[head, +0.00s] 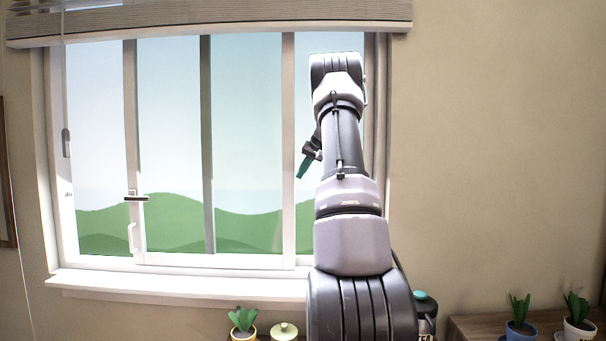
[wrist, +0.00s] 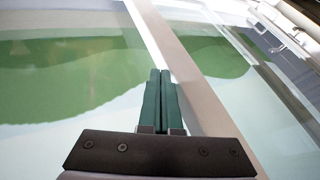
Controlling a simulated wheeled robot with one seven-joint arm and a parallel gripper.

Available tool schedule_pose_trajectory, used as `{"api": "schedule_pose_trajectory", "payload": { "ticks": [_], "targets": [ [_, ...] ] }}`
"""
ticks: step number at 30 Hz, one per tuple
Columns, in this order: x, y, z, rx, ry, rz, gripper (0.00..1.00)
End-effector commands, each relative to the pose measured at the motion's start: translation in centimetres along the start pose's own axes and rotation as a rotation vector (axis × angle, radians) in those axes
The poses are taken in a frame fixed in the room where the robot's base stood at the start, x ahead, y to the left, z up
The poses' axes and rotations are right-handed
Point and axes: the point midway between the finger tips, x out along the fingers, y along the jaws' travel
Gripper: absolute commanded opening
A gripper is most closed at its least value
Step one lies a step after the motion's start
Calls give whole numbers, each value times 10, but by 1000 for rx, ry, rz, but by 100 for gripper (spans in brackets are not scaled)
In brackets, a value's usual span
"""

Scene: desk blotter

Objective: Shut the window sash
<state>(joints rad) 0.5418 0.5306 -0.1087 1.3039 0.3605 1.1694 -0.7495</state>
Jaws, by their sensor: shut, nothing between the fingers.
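The window sash (head: 140,258) is a pale sliding frame with a white handle (head: 133,237) low on its left stile and a latch (head: 136,198) above it. It stands away from the left jamb, with a wide bay between them. My gripper (head: 301,172), with dark green fingers, is in front of the window, right of the sash's right stile (head: 288,150). In the wrist view my gripper (wrist: 160,73) is shut and empty, pointing at the glass beside a pale upright (wrist: 180,65). Whether it touches that upright is unclear.
A raised blind (head: 210,22) hangs across the top, its cord (head: 66,142) at the left. The sill (head: 180,284) juts out below. Potted plants (head: 243,320) and a lidded jar (head: 284,331) stand below it. More pots (head: 520,328) are at the lower right.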

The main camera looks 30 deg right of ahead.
Motion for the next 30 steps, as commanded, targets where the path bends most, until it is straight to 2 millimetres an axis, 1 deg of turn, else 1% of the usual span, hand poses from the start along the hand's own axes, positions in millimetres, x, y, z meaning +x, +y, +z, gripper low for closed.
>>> {"api": "schedule_pose_trajectory", "payload": {
  "ticks": [6,8,11,14,17,24,30],
  "targets": [
    [3,-6,0,-2,0,-1,0],
    [6,-12,0,-4,-1,-1,0],
    [14,-28,1,-6,-3,-4,0],
    [26,-50,1,-7,-3,-5,0],
    [41,-78,1,-9,-3,-6,0],
    [81,-154,2,-9,-3,-6,0],
    [113,-213,2,-7,-3,-6,0]
  ]
}}
